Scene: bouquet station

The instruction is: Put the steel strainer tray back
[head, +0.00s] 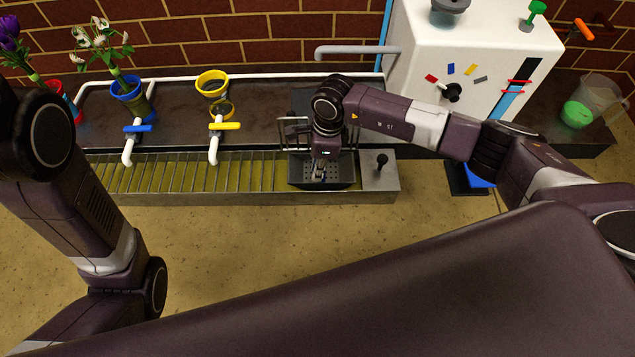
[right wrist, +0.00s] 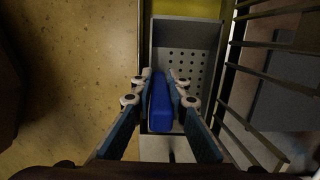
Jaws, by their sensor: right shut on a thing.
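The steel strainer tray (head: 345,174) is a dark grey box at the right end of the slatted trough. In the right wrist view its perforated floor and grey walls (right wrist: 186,31) show below my gripper. A blue bar (right wrist: 161,105), apparently the tray's handle, runs lengthwise between my right fingers. My right gripper (head: 319,173) points down over the tray and is shut on this bar. I cannot tell whether the tray rests on the trough or hangs just above it. My left arm shows at the left, but its gripper is out of view.
The trough (head: 160,172) has yellowish slats and a plate with a black knob (head: 381,161) at its right end. A wire rack (right wrist: 262,85) stands close beside the tray. Blue-rimmed (head: 127,88) and yellow (head: 212,82) vessels and a white cabinet (head: 470,40) stand behind.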

